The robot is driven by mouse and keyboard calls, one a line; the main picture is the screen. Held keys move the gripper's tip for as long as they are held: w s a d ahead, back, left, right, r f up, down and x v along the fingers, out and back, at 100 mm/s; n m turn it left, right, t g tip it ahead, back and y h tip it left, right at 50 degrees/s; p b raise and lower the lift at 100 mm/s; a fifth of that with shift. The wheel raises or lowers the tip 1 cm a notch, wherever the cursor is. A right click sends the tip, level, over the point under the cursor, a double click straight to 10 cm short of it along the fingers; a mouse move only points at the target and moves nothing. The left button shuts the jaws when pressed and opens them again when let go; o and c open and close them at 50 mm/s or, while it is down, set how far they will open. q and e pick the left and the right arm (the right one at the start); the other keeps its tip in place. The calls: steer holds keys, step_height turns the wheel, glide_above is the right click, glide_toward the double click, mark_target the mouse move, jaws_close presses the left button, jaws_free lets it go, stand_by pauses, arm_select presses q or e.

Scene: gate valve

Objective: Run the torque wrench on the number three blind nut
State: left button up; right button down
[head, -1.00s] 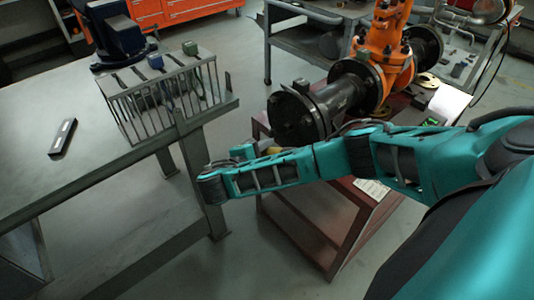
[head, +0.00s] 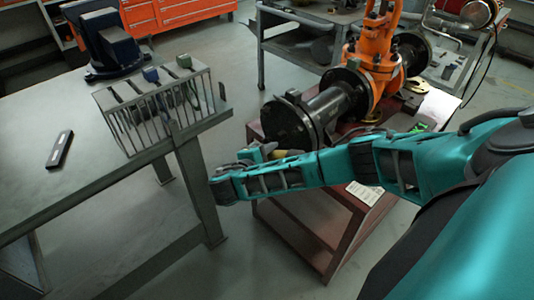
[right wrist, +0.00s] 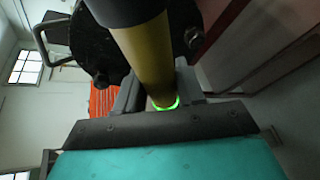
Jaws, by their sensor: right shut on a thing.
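The gate valve has an orange body (head: 377,58) and a dark pipe end with a round blind flange (head: 286,124) facing left. My right gripper (head: 268,151) is just below the flange, at the end of the teal arm. In the right wrist view the gripper (right wrist: 160,98) is shut on a yellow and black round shaft (right wrist: 148,55), which I take to be the torque wrench; a green ring glows at its base. The dark flange (right wrist: 78,48) shows behind it, with a bolt end or nut (right wrist: 193,38) beside the shaft. Nut numbers and the wrench's working end cannot be seen. My left gripper is not in view.
The valve stands on a dark red stand (head: 322,240). At left is a grey bench (head: 60,205) with a slotted tool rack (head: 160,100), a dark blue machine (head: 103,42) and a small black case (head: 60,150). Floor shows between bench and stand.

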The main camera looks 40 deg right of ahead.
steer(key=shift+d+r, duration=0.1)
steer(key=shift+r, duration=0.05)
stand_by(0.3)
steer(key=shift+d, duration=0.2)
steer(key=shift+w+d+p, duration=0.2)
steer(key=shift+d+p, duration=0.3)
steer(key=shift+d, duration=0.95)
steer(key=shift+d+p, duration=0.25)
steer(key=shift+p, duration=0.2)
stand_by(0.4)
steer(key=shift+d+r+p, duration=0.1)
steer(key=shift+d+p, duration=0.2)
steer(key=shift+p, duration=0.25)
stand_by(0.9)
steer(key=shift+d+p, duration=0.3)
steer(key=shift+p, duration=0.1)
stand_by(0.8)
